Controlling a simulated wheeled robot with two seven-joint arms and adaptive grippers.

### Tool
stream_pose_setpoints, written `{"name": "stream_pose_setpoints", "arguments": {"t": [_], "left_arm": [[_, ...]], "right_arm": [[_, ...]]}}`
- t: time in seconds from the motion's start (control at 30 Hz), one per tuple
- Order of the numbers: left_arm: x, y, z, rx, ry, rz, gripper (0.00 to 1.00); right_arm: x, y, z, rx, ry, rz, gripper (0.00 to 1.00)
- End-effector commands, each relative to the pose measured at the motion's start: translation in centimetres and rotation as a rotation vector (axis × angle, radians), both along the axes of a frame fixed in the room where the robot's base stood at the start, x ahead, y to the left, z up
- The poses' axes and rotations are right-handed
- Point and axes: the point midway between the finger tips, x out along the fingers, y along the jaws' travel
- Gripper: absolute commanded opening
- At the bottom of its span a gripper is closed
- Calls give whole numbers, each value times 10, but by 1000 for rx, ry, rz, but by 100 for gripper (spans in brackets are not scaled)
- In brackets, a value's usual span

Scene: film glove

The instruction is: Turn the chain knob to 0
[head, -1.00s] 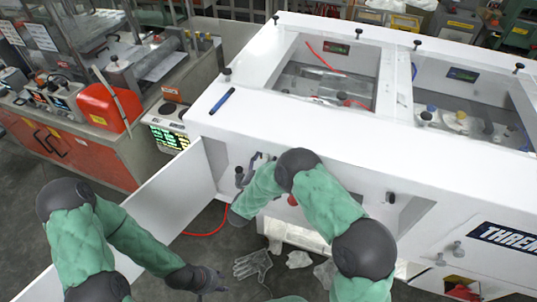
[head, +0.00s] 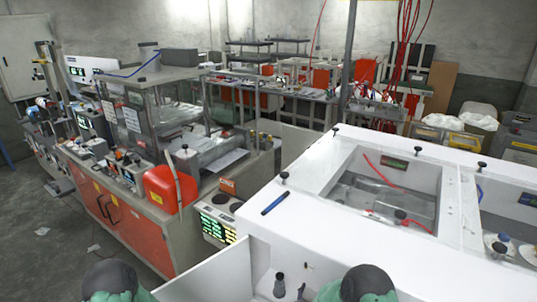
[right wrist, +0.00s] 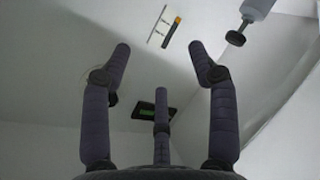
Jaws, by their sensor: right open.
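In the right wrist view my right gripper (right wrist: 160,62) is open, with its dark fingers spread and nothing between them. It faces a pale wall carrying a small label with an orange and black piece (right wrist: 172,32). A grey cylinder with a black end (right wrist: 236,36) is at the upper right. A dark panel with a green display (right wrist: 150,113) shows behind the middle finger. I cannot tell which part is the chain knob, and no 0 mark is readable. In the head view, dark upright parts (head: 280,283) stand in the machine's opening. My left gripper is out of view.
The white machine (head: 330,245) fills the right of the head view. Its open door (head: 210,275) swings out to the left. A blue pen (head: 274,203) lies on top. A red container (head: 170,188) and a unit with lit displays (head: 216,222) stand to the left.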

Motion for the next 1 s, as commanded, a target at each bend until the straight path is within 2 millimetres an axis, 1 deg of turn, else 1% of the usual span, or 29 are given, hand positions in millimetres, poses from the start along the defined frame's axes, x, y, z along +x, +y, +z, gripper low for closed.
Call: {"name": "stream_pose_setpoints", "arguments": {"t": [0.03, 0.1, 0.17, 0.2, 0.27, 0.3, 0.37, 0.4, 0.47, 0.5, 0.6, 0.7, 0.8, 0.83, 0.9, 1.0], "left_arm": [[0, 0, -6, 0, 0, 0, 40], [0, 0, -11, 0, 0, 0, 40], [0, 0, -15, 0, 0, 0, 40], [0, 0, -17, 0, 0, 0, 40], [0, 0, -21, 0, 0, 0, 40], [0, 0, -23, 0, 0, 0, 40], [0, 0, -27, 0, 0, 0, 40], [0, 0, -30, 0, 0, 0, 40], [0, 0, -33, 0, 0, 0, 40], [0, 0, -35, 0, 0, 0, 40], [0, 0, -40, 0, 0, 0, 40], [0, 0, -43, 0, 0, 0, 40], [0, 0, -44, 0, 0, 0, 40], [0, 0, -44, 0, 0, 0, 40], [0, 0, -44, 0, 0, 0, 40], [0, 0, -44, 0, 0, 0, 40]], "right_arm": [[-11, 0, -24, 104, 47, 2, 60], [-29, 4, -50, 265, 116, -6, 60], [-48, 7, -72, 399, 186, -26, 60], [-62, 10, -86, 485, 236, -46, 60], [-86, 14, -104, 609, 314, -88, 60], [-103, 17, -115, 690, 370, -122, 60], [-131, 22, -130, 802, 456, -183, 60], [-152, 24, -138, 873, 517, -231, 60], [-182, 29, -148, 967, 608, -309, 60], [-202, 31, -152, 1019, 665, -363, 60], [-248, 37, -158, 1120, 793, -495, 60], [-281, 40, -159, 1178, 885, -603, 60], [-301, 42, -157, 1204, 937, -670, 60], [-304, 42, -157, 1209, 945, -682, 60], [-309, 43, -156, 1213, 959, -696, 60], [-309, 43, -156, 1214, 960, -700, 60]]}}
